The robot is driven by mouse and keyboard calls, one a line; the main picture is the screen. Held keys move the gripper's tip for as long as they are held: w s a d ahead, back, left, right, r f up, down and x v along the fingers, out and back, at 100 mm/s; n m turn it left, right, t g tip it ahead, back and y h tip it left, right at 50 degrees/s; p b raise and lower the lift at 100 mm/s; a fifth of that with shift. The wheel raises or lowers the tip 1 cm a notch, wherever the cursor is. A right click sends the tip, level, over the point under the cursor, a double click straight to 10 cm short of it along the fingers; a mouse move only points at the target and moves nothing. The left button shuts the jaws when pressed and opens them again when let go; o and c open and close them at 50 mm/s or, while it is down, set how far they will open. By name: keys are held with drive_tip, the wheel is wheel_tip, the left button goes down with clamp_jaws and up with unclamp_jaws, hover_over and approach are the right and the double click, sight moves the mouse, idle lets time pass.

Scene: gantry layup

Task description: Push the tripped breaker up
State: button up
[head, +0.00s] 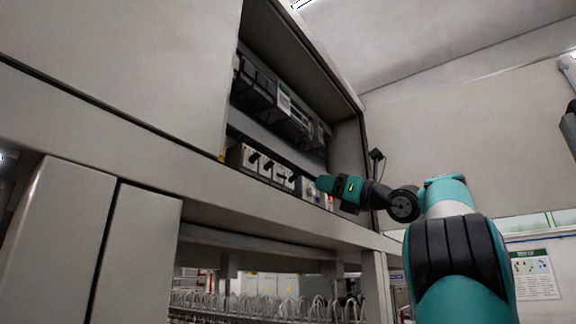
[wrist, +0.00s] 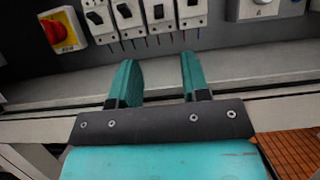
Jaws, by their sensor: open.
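A row of white breakers with black levers shows along the top of the wrist view: the first (wrist: 100,27), second (wrist: 130,24), third (wrist: 160,22) and fourth (wrist: 192,17). Their upper parts are partly cut off, and I cannot tell which lever is tripped. The row (head: 262,165) also shows in the head view inside the open cabinet. My gripper (wrist: 157,62) is open and empty, its two teal fingers apart, below and in front of the middle breakers, not visibly touching them. In the head view my gripper (head: 322,185) reaches the cabinet opening at the row's right end.
A red rotary switch on a yellow plate (wrist: 58,32) sits left of the breakers; a white socket (wrist: 258,10) sits right. Thin wires hang below the breakers. The cabinet's ledge (wrist: 230,90) runs under my fingers. Dark equipment (head: 275,98) is mounted above the row.

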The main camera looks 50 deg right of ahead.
sight(278, 174)
drive_tip(key=p+x, duration=0.7)
drive_tip(key=x, duration=0.4)
drive_tip(key=shift+w+a+r, duration=0.15)
drive_tip(key=shift+w+r, duration=0.05)
drive_tip(key=shift+w, duration=0.5)
clamp_jaws()
